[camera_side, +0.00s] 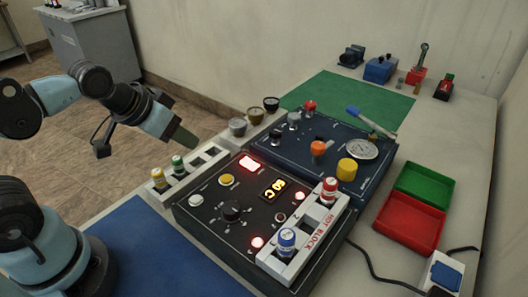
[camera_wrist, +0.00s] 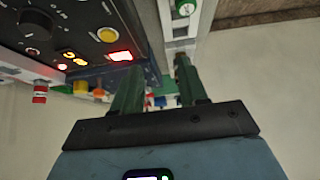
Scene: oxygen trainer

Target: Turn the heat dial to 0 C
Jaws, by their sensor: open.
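The heat dial is a black knob (camera_side: 232,210) on the dark control box (camera_side: 200,226) in the side view. It also shows in the upper left of the wrist view (camera_wrist: 35,24). A lit amber display (camera_side: 273,189) on the box shows a number and C; the digits are hard to read. My gripper (camera_side: 184,137) is above and behind the box, well apart from the dial. In the wrist view its two green fingers (camera_wrist: 158,82) stand apart with nothing held between them.
A white hot block (camera_side: 306,240) with red-capped and blue-capped vials stands on the box's right side. A white rack (camera_side: 186,176) with yellow-capped and green-capped vials lies left. A blue gauge panel (camera_side: 330,150) stands behind. Red (camera_side: 408,221) and green trays lie right.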

